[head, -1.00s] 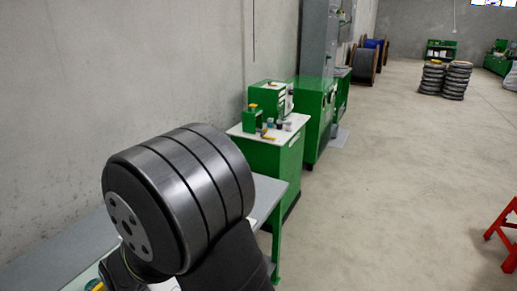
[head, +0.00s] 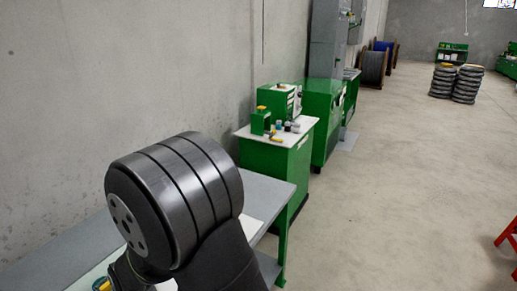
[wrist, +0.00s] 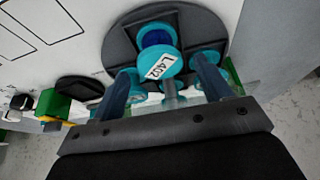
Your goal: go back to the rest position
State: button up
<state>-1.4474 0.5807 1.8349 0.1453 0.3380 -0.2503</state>
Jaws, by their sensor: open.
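My gripper (wrist: 164,68) shows in the wrist view, its two dark fingers spread apart with nothing seen clamped between them. Beyond the fingers is a dark round holder (wrist: 118,42) on a white surface. It carries several teal parts; one teal cylinder (wrist: 172,62) with a white label, apparently reading L492, lies in line with the gap between the fingers. I cannot tell the exact distance between them. In the head view my arm's large dark joint fills the lower left, and my gripper is out of sight there.
A grey workbench (head: 268,190) runs along the concrete wall at left. A green cabinet (head: 272,160) with small items on its white top stands beyond it. A red stand (head: 508,240) is at the right edge. The middle floor is clear.

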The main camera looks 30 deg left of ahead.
jog(key=x, duration=0.4)
jog(key=shift+d, duration=0.1)
notch_tip(320, 180, up, 5)
jog(key=shift+f, duration=0.15)
jog(key=w+d+r, duration=0.7)
jog(key=w, duration=0.2)
jog(key=w+a+m+t+h, duration=0.1)
jog(key=w+a+m, duration=0.25)
jog(key=w, duration=0.55)
jog(key=w+a+m+t, duration=0.2)
jog(key=w+a+m, duration=0.15)
jog(key=w, duration=0.65)
jog(key=shift+s+a+f, duration=0.55)
jog(key=shift+s+f, duration=0.15)
jog(key=shift+s, duration=0.05)
jog(key=shift+s+a+f, duration=0.5)
jog(key=shift+s+f, duration=0.15)
jog(key=shift+s, duration=0.05)
